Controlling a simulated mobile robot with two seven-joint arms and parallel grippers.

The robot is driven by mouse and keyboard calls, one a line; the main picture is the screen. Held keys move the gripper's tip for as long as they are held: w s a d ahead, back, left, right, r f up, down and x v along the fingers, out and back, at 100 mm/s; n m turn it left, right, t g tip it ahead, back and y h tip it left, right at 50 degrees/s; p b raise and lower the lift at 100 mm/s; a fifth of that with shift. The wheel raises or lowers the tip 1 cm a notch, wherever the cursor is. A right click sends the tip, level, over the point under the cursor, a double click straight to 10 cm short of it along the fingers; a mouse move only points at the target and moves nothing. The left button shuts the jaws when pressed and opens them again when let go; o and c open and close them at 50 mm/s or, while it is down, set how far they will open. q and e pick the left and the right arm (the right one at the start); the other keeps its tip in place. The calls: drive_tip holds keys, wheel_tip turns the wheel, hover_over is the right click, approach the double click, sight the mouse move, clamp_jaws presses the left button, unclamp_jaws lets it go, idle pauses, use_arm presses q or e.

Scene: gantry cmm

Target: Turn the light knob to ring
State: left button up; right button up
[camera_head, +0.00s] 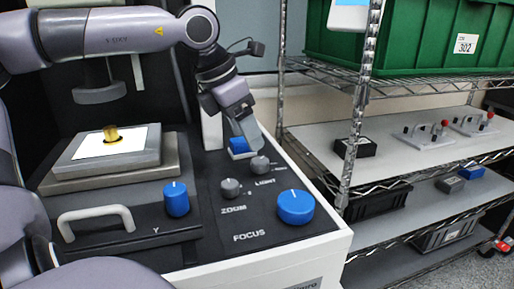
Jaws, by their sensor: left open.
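The light knob (260,165) is a small grey knob on the dark control panel, beside the printed word LIGHT. My left gripper (250,140) comes down from above, with its fingertips just above and behind the knob. It is open, and I cannot tell whether it touches the knob. The ring label is too small to read clearly, and the knob's pointer setting cannot be made out. My right gripper is not in view.
A grey zoom knob (231,188), a large blue focus knob (295,207) and a blue knob (176,199) stand nearby. A stage with a brass part (111,133) lies left; wire shelving (352,130) stands right.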

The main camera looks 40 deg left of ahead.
sight(259, 161)
use_arm(q)
drive_tip(key=shift+b+x, duration=0.35)
drive_tip(key=shift+x, duration=3.2)
drive_tip(key=shift+w, duration=0.1)
drive_tip(key=c, duration=1.1)
